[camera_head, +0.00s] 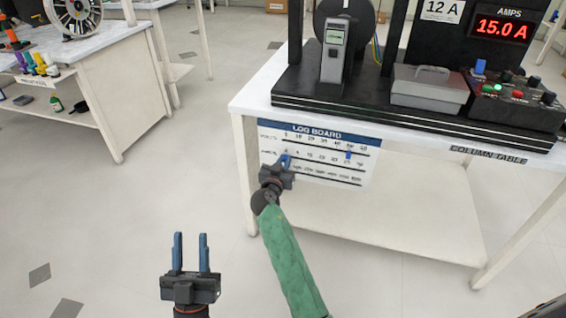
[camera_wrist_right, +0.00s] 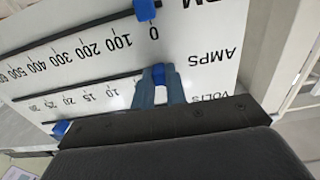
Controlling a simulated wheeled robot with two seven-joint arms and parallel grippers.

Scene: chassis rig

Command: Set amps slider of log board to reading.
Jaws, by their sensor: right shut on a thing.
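The log board (camera_head: 335,130) is a white panel on the front of the table, with VOLTS, AMPS and RPM slots. The amps slider (camera_wrist_right: 158,74) is a blue knob near the low end of the AMPS slot. My right gripper (camera_head: 284,162) is shut on it; its blue fingers also show in the right wrist view (camera_wrist_right: 158,88). The nearest readable amps mark is 10; lower marks are hidden by the fingers. The red AMPS display (camera_head: 501,28) reads 15.0 A. My left gripper (camera_head: 190,250) is open and empty, low and away from the board.
The volts slider (camera_head: 348,155) sits far along its slot; the rpm slider (camera_wrist_right: 146,9) is near 0. The column table (camera_head: 250,97) carries a grey case (camera_head: 428,90), a handheld meter (camera_head: 334,52) and a control box (camera_head: 515,103). Floor left of the table is clear.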

